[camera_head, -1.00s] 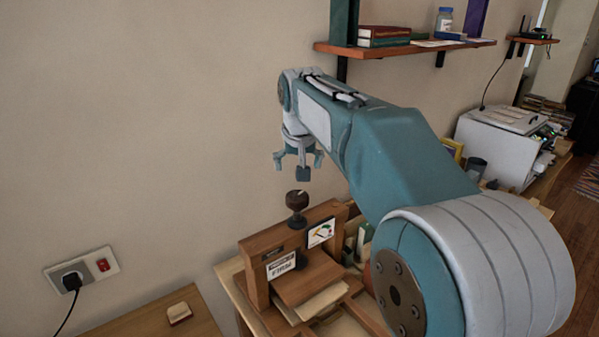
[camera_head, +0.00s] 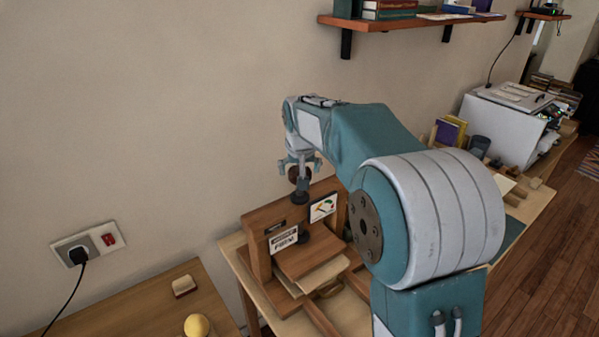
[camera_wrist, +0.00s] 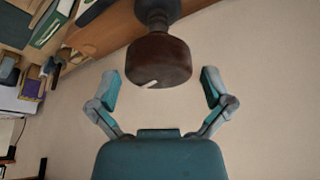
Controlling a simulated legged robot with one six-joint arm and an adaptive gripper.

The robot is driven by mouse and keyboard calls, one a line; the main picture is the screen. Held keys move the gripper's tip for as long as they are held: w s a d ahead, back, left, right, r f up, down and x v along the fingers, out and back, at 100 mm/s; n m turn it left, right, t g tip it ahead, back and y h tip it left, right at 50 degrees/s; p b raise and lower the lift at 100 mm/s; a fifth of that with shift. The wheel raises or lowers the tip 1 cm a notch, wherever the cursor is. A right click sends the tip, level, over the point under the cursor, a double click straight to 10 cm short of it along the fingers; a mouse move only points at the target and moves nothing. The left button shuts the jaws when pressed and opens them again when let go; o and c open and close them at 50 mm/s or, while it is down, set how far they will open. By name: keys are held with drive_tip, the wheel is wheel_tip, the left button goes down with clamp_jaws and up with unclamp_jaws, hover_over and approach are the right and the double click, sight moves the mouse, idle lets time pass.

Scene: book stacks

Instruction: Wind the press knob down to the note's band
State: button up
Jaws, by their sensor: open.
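The press (camera_head: 265,230) is a wooden frame on a table, with a board and pale paper (camera_head: 325,277) under its crossbar. Its dark brown knob (camera_head: 300,173) stands on top of the crossbar, partly hidden by my gripper (camera_head: 300,170). In the wrist view the round knob (camera_wrist: 158,60) bears a white pointer mark and sits between the open fingers of my gripper (camera_wrist: 160,88), with a gap on each side. A note (camera_head: 323,207) with a coloured drawing is fixed at the crossbar's right. A lettered label (camera_head: 284,240) is on its left; its words are too small to read surely.
A wall shelf (camera_head: 400,22) with books hangs above and behind. A white printer (camera_head: 500,122) stands at the right. A low table (camera_head: 150,305) at the left holds a yellow ball (camera_head: 196,325) and a small block (camera_head: 184,286). A socket with a plug (camera_head: 88,243) is on the wall.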

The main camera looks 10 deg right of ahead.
drive_tip(key=shift+w+f, duration=0.15)
drive_tip(key=shift+f, duration=0.25)
drive_tip(key=c, duration=0.9)
drive_tip(key=shift+c, duration=0.2)
drive_tip(key=shift+m+g+h, duration=0.3)
drive_tip(key=shift+m+h, duration=0.5)
drive_tip(key=shift+m, duration=1.4)
